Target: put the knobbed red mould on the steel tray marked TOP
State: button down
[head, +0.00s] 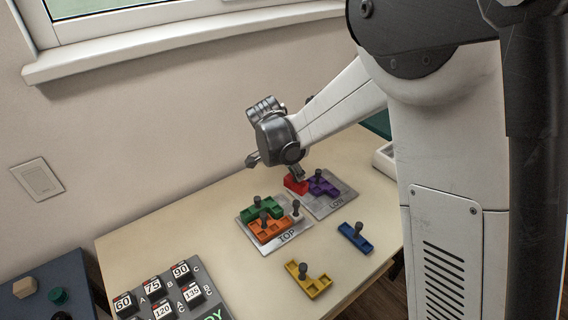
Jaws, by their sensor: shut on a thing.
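The red mould (293,187) is at the back, by the left edge of the steel tray marked LOW (337,204). My gripper (298,176) is shut on it from above, and the gripper hides its knob. I cannot tell whether the mould touches the tray or hangs just above it. The steel tray marked TOP (287,236) lies to the left and nearer. It carries a green mould (261,209), an orange mould (270,230) and a grey knobbed piece (296,210) at its right side.
A purple mould (323,187) sits on the LOW tray, close right of the red one. A blue mould (355,237) and a yellow mould (308,283) lie on the table in front. A panel of numbered blocks (165,290) is at front left.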

aim_at(290, 178)
jog(key=a+m, duration=0.1)
jog(key=a+r, duration=0.1)
jog(key=a+m+g, duration=0.1)
jog(key=shift+w+a+r+m, duration=0.1)
jog(key=shift+a+r+m, duration=0.2)
jog(key=shift+a, duration=0.05)
jog(key=shift+f+b, duration=1.9)
jog(key=shift+f, duration=2.55)
jog(key=shift+f+b, duration=0.45)
jog(key=shift+f, duration=0.05)
jog(key=c, duration=1.6)
grip_release()
jog(key=v, duration=1.2)
jog(key=shift+a, duration=0.1)
